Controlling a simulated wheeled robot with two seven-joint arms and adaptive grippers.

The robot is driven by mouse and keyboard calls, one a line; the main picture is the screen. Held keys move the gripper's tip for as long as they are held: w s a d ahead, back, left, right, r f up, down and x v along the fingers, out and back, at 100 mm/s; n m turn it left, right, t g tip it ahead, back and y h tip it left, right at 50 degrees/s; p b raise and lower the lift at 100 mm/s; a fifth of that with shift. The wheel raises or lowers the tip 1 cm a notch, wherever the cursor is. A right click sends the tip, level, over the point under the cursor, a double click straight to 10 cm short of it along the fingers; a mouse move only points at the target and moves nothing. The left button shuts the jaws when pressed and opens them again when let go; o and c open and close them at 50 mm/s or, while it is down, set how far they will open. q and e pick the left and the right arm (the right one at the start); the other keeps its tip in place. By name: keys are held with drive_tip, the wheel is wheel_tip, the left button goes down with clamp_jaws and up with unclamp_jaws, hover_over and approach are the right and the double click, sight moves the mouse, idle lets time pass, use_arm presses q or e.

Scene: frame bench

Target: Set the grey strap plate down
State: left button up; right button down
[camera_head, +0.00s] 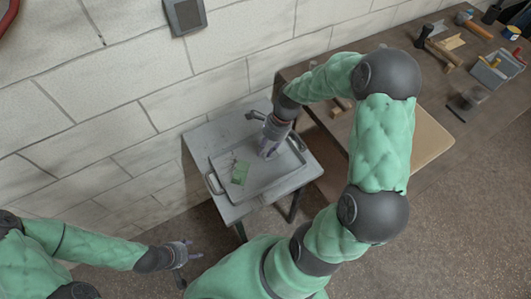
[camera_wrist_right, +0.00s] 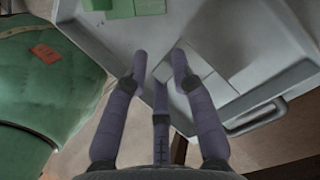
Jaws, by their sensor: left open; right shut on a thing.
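My right gripper (camera_head: 267,154) is over the right part of a grey tray, low and pointing down. In the right wrist view its purple fingers (camera_wrist_right: 160,68) are closed in around a pale grey piece (camera_wrist_right: 200,65), which I take to be the grey strap plate. The fingers hide part of it, and I cannot tell whether it touches the tray floor. The tray (camera_head: 217,160) also shows in the right wrist view (camera_wrist_right: 255,62). My left gripper (camera_head: 186,253) is open and empty, low at the left, away from the tray.
The tray stands on a small grey table (camera_head: 200,140) against a block wall. A brown bench (camera_head: 455,125) with tools stands to the right.

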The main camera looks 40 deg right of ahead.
sight(265, 152)
drive_tip(key=f, duration=0.1)
drive_tip(key=f+b, duration=0.2)
drive_tip(key=f, duration=0.1)
drive_tip(key=shift+w+d, duration=0.2)
drive_tip(key=shift+w, duration=0.1)
drive_tip(key=shift+r, duration=0.15)
drive_tip(key=c, duration=1)
unclamp_jaws()
drive_tip(key=p+v, duration=0.4)
drive_tip(key=v, duration=0.8)
drive_tip(key=shift+s, duration=0.1)
